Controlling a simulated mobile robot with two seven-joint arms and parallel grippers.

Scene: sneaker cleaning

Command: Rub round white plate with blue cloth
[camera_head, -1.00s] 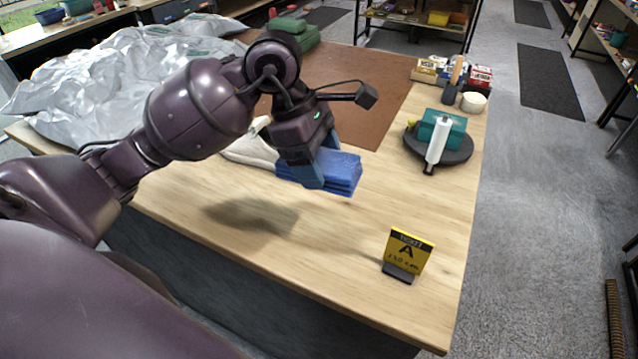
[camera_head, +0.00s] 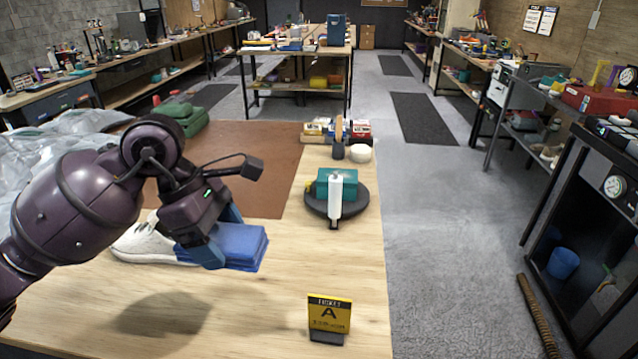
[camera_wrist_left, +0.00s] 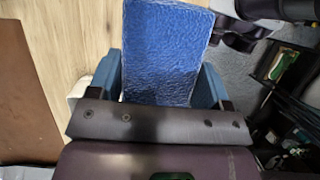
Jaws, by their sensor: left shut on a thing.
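My left gripper (camera_head: 221,238) is shut on the folded blue cloth (camera_head: 240,247) and holds it above the wooden table, with a shadow below. The cloth also shows between the blue fingers in the left wrist view (camera_wrist_left: 165,50). I cannot make out a round white plate for sure. A small round white thing (camera_head: 360,153) sits at the far right of the table, away from the cloth. My right gripper is not in view.
A white sneaker (camera_head: 150,243) lies beside the cloth, partly hidden by my gripper. A black round stand (camera_head: 352,206) bears a teal box and a white bottle. A yellow card (camera_head: 329,314) stands at the front. A brown mat (camera_head: 262,160) lies behind.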

